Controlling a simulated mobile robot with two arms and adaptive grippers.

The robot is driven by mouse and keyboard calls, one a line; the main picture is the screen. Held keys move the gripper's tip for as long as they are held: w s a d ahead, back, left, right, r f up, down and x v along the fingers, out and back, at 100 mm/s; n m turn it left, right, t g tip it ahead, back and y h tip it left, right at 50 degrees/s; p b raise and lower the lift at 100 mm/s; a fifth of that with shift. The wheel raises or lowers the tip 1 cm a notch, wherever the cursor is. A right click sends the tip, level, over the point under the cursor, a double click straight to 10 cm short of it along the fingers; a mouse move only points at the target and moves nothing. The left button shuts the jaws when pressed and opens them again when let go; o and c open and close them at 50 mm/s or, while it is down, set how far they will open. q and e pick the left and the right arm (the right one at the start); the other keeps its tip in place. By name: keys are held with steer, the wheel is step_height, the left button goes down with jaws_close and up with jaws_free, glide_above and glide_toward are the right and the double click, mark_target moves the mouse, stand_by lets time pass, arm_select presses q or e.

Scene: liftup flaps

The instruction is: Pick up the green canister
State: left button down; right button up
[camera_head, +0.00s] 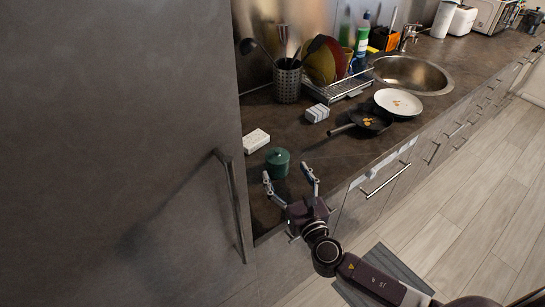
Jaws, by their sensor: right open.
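The green canister (278,163) stands upright on the dark countertop, near the tall grey cabinet. It is short and round, with a lid and a small knob. My right gripper (290,176) reaches in from the lower right. Its two fingers are spread apart and point at the canister, with the tips close to its near side. Whether a fingertip touches it I cannot tell. Nothing is held. My left gripper does not show.
A white block-shaped item (256,140) lies just behind the canister. A frying pan (366,121), a white plate (398,102), a utensil holder (287,82) and a dish rack (341,88) stand farther along the counter. The tall cabinet (130,150) with its long handle bounds the left.

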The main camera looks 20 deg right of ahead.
mark_target(282, 164)
steer(key=shift+w, duration=0.55)
steer(key=shift+w+r, duration=0.2)
steer(key=shift+w, duration=0.05)
steer(key=shift+w+a+r+p, duration=0.15)
steer(key=shift+w+p, duration=0.15)
steer(key=shift+w, duration=0.25)
steer(key=shift+w+d+r+p, duration=0.15)
steer(key=shift+w+p, duration=0.1)
steer(key=shift+w, duration=0.25)
steer(key=shift+w+a+f, duration=0.1)
steer(key=shift+w, duration=0.55)
steer(key=shift+w+a+f, duration=0.1)
steer(key=shift+w, duration=0.85)
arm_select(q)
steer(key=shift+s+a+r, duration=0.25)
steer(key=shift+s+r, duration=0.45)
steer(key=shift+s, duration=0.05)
arm_select(e)
steer(key=c, duration=1.7)
